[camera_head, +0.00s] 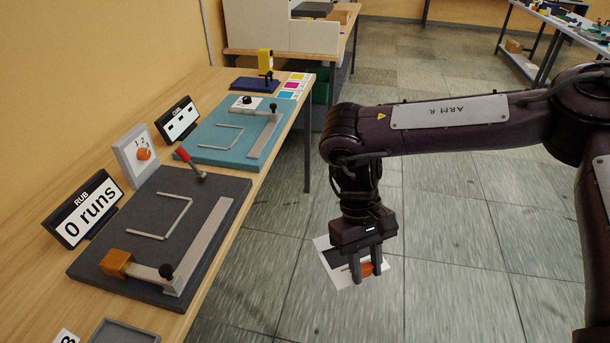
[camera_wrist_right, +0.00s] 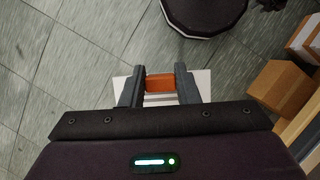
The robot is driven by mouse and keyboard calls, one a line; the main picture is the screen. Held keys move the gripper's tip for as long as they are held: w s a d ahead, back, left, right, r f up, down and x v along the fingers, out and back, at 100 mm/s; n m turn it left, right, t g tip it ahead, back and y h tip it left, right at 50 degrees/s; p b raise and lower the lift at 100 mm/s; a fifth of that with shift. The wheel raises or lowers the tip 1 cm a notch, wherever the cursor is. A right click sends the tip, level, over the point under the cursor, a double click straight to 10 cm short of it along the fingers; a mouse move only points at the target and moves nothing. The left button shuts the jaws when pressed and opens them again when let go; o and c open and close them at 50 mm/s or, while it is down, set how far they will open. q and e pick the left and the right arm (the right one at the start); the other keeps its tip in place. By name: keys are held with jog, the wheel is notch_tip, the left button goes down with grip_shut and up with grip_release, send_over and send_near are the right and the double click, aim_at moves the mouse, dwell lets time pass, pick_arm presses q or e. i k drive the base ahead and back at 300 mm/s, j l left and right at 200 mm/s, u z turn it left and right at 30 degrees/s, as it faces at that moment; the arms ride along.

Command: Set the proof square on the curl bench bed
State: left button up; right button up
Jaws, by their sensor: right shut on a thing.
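My right gripper (camera_head: 365,270) is shut on the orange grip of the proof square (camera_head: 341,278), a white card with a dark patch. It holds the card in the air over the floor, right of the table. In the right wrist view the orange grip (camera_wrist_right: 160,83) sits between the fingers, with white card edges (camera_wrist_right: 203,84) beside them. The curl bench bed (camera_head: 212,152) is the teal plate on the table, with a raised bracket outline, a pale bar and a black knob. Nothing lies inside the outline. My left gripper is out of view.
Nearer on the wooden table (camera_head: 224,240) is the dark rub bench (camera_head: 130,262), with a "0 runs" sign (camera_head: 88,210) and a red-tipped lever (camera_head: 184,157). A yellow device (camera_head: 265,62) stands behind the teal bed. Open floor lies between table and arm.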

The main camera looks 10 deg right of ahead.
aim_at(222, 137)
jog(key=i+u, duration=0.1)
jog(key=u, duration=0.3)
jog(key=i+l+u, duration=0.1)
jog(key=u, duration=0.35)
jog(key=i+l+u, duration=0.2)
jog(key=i+l, duration=0.15)
jog(key=l, duration=0.3)
jog(key=i+l+u, duration=0.1)
jog(key=l, duration=0.25)
jog(key=i+l+u, duration=0.25)
jog(key=i+l, duration=0.15)
jog(key=l, duration=0.35)
jog(key=i+l+u, duration=0.1)
jog(key=l, duration=0.3)
